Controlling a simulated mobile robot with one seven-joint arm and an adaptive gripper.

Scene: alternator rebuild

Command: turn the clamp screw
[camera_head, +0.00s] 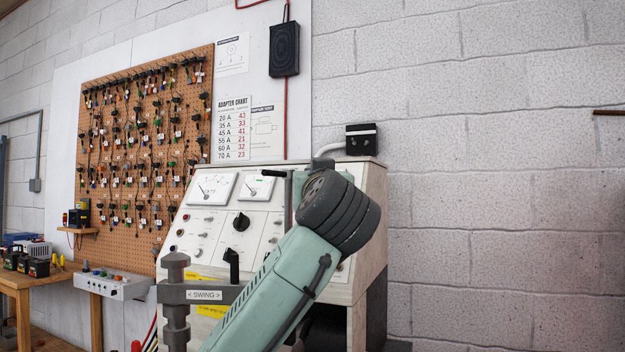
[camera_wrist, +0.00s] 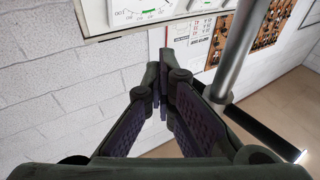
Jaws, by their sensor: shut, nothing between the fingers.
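In the wrist view, a bright metal rod (camera_wrist: 238,48) with a dark crossbar (camera_wrist: 268,133) at its lower end stands to the right of my gripper (camera_wrist: 160,75); it looks like the clamp screw and its handle. My gripper is shut and empty. Its right finger is close beside the rod; I cannot tell whether they touch. In the head view, a dark crossbar (camera_head: 272,173) shows just left of my wrist, in front of the panel. My forearm and wrist hide the gripper and most of the clamp there.
The test bench panel (camera_head: 195,222) with meters and knobs stands behind my arm. A dark post (camera_head: 175,300) and an arm labelled SWING (camera_head: 204,295) stand at its front left. A pegboard (camera_head: 145,150) of adapters hangs on the left wall. The right side shows bare block wall.

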